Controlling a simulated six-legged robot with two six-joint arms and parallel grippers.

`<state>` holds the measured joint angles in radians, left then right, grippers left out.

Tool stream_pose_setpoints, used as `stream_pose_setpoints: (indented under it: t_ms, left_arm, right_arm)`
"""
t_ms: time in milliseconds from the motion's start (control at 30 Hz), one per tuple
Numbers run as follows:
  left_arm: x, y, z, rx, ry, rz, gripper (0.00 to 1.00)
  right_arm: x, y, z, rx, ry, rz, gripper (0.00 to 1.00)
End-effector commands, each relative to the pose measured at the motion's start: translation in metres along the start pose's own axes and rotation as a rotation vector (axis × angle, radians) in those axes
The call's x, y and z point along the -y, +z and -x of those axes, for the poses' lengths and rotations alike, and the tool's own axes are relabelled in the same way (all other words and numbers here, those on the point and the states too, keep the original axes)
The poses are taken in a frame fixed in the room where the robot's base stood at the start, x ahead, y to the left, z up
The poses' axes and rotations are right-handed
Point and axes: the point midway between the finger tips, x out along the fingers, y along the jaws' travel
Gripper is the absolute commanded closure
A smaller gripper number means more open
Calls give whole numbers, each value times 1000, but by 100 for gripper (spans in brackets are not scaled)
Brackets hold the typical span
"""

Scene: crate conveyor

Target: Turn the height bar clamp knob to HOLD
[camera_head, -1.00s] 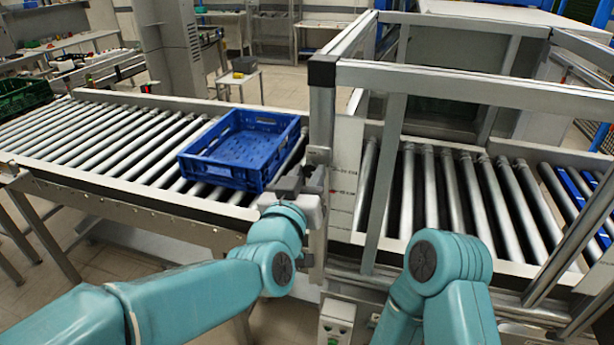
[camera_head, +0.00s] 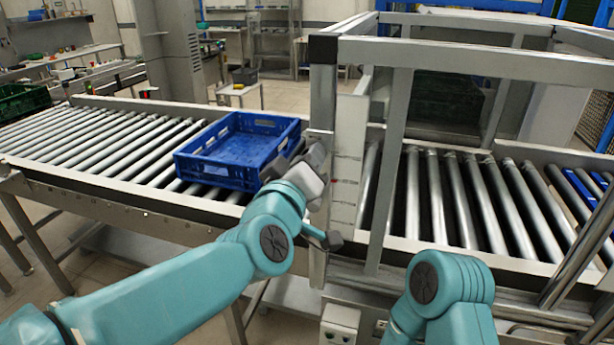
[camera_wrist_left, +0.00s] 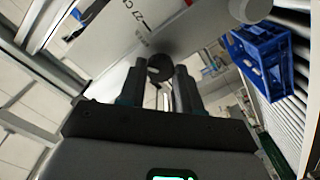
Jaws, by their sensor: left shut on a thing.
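My left gripper (camera_head: 316,160) is at the frame post beside the white marked plate (camera_head: 347,150). In the left wrist view its two fingers (camera_wrist_left: 159,84) stand on either side of a round dark knob (camera_wrist_left: 160,67), and they are shut on it. The knob is hidden behind my gripper in the head view. The plate also shows in the wrist view (camera_wrist_left: 110,35), with small printed marks. I cannot read HOLD or any pointer position. My right gripper is outside the head view; only part of the right arm shows.
A blue crate (camera_head: 215,165) sits on the roller conveyor (camera_head: 100,140), left of the metal frame (camera_head: 323,100) and close to my left wrist. More rollers (camera_head: 450,195) run to the right inside the frame. A dark green crate (camera_head: 20,100) is at far left.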

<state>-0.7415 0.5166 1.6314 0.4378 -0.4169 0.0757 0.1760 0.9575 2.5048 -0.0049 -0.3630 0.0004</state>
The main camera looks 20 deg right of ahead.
Motion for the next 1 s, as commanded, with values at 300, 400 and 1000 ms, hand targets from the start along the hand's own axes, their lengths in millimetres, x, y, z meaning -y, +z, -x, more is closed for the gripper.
stream_pose_setpoints:
  t_ms: [300, 400, 1000]
  left_arm:
    - [2, 3, 0, 1, 1, 301, 97]
    - [2, 3, 0, 0, 1, 397, 97]
    - [1, 2, 0, 0, 0, 878, 97]
  right_arm:
    - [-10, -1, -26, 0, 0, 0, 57]
    - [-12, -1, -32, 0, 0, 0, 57]
    - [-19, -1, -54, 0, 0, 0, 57]
